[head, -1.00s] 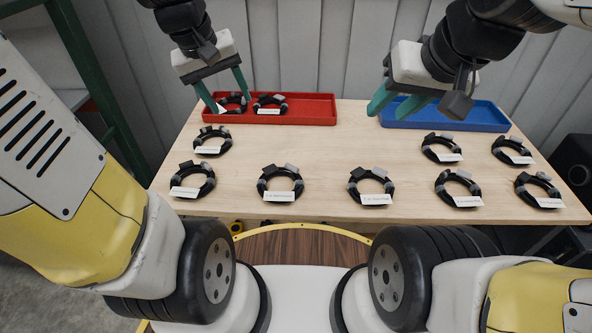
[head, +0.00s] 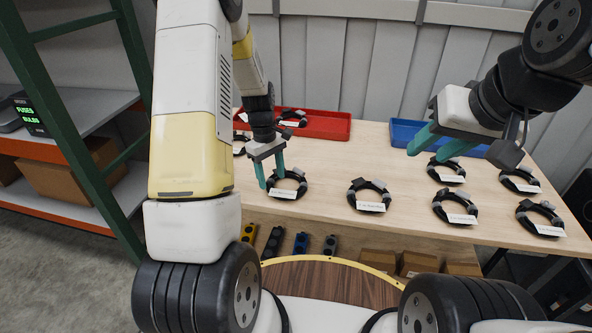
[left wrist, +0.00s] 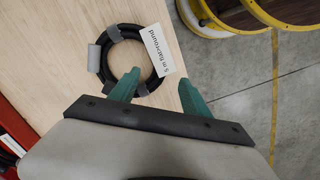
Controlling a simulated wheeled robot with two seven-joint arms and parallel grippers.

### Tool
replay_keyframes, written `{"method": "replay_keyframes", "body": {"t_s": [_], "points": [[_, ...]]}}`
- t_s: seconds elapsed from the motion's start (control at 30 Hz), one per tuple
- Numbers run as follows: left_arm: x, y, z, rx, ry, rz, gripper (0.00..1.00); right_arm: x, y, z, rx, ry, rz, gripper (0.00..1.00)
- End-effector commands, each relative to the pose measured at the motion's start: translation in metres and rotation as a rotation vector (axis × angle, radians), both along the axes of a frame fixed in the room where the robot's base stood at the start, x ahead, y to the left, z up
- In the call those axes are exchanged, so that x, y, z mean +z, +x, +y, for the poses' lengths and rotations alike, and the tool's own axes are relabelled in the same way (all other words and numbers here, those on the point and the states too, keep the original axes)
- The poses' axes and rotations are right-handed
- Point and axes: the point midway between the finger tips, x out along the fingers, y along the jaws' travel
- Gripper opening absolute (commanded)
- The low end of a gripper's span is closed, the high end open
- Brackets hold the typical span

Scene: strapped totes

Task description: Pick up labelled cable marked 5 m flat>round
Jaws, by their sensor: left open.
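In the left wrist view a coiled black cable (left wrist: 106,66) with grey bands lies on the table, its white label reading "5 m flat>round" (left wrist: 158,50). In the head view this appears to be the cable (head: 299,188) under my left gripper (head: 271,183); its label is unreadable there. My left gripper is open in the wrist view (left wrist: 160,77), one finger overlapping the coil's near edge, the other to the right past the label. Contact cannot be told. My right gripper (head: 424,150) is open and empty above the table's right side.
Other labelled coils, such as one in the middle (head: 354,196), lie on the wooden table (head: 330,160). A red tray (head: 335,127) holding cables and a blue tray (head: 402,130) stand at the back. My left arm hides the table's left end. A green-framed shelf (head: 60,130) stands left.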

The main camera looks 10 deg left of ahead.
Motion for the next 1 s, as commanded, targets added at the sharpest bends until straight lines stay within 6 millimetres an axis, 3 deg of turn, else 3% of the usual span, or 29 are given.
{"method": "replay_keyframes", "body": {"t_s": [0.3,0.6,0.87,0.9,1.0], "points": [[-0.044,-0.002,-0.005,-0.003,0.0,0.001,0.56,0.0,0.0,0.0,0.0,0.0,0.0,0.39],[-0.048,-0.002,-0.005,-0.002,-0.001,-0.001,0.56,0.0,0.0,0.0,0.0,0.0,0.0,0.39],[-0.048,-0.001,-0.006,-0.003,-0.001,-0.001,0.04,0.0,0.0,0.0,0.0,0.0,0.0,0.39],[-0.048,-0.001,-0.006,-0.003,0.0,-0.002,0.0,0.0,0.0,0.0,0.0,0.0,0.0,0.39],[-0.048,-0.001,-0.006,-0.003,0.0,-0.002,0.0,0.0,0.0,0.0,0.0,0.0,0.0,0.39]]}}
